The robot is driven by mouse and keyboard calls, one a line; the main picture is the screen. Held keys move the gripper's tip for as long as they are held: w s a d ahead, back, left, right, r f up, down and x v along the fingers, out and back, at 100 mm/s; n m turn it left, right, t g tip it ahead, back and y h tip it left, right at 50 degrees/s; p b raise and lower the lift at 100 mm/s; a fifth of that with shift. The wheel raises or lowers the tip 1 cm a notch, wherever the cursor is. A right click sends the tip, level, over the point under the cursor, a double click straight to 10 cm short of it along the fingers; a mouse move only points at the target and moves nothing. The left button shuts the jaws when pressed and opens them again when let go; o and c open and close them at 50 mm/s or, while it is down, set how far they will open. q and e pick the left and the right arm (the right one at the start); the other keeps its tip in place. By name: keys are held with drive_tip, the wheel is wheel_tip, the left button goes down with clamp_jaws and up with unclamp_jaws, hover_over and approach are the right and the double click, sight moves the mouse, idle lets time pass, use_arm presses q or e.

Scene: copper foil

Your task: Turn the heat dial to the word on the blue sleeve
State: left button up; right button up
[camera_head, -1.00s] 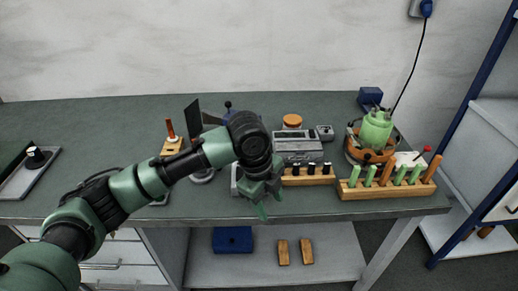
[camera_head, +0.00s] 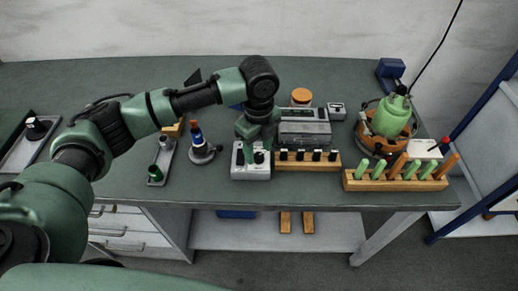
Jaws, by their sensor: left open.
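A light grey control box (camera_head: 250,173) with dark knobs on its top stands near the table's front edge, left of centre. I cannot read any words on it. My left gripper (camera_head: 255,148) is open and points down over the back of this box, hiding part of it. I cannot tell whether it touches a knob. A small upright tool with a blue part (camera_head: 196,132) and a red band stands on a round grey base to the left; the blue part may be the sleeve, and no word is legible. My right gripper is out of view.
A wooden block with black-topped pegs (camera_head: 307,161) is right beside the box, with a grey device (camera_head: 304,133) behind it. A rack of green and orange handles (camera_head: 395,184) and a green canister (camera_head: 389,116) stand at right. A narrow tray (camera_head: 161,161) is at left.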

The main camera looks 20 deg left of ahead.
use_arm(q)
drive_tip(key=shift+f, duration=0.8)
